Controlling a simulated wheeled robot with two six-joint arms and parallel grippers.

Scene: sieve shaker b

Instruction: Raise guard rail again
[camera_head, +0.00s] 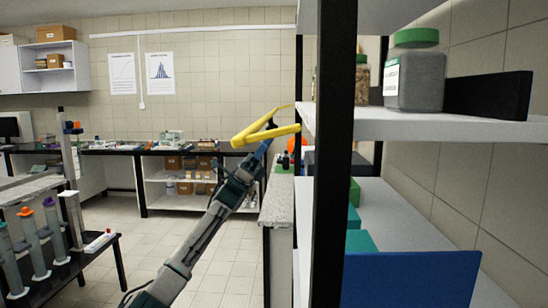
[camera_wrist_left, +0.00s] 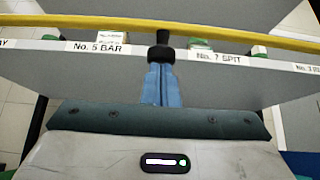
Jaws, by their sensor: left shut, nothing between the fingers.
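The yellow guard rail (camera_head: 266,133) juts out to the left from the shelf unit's front in the head view, at about the height of the upper board. In the left wrist view the rail (camera_wrist_left: 235,36) runs as a bar across the top, in front of the shelf. My left gripper (camera_head: 266,143) is at the rail, its blue fingers shut with nothing between them. In the wrist view the shut fingers (camera_wrist_left: 160,75) point up towards the rail, with a dark piece at their tip close under the bar. I cannot tell if they touch. My right gripper is out of view.
The shelf unit's black post (camera_head: 334,150) stands right of my left arm. A green-lidded jar (camera_head: 414,75) is on its upper board (camera_head: 440,124). A blue panel (camera_head: 410,280) is below. Shelf labels (camera_wrist_left: 95,47) show in the wrist view.

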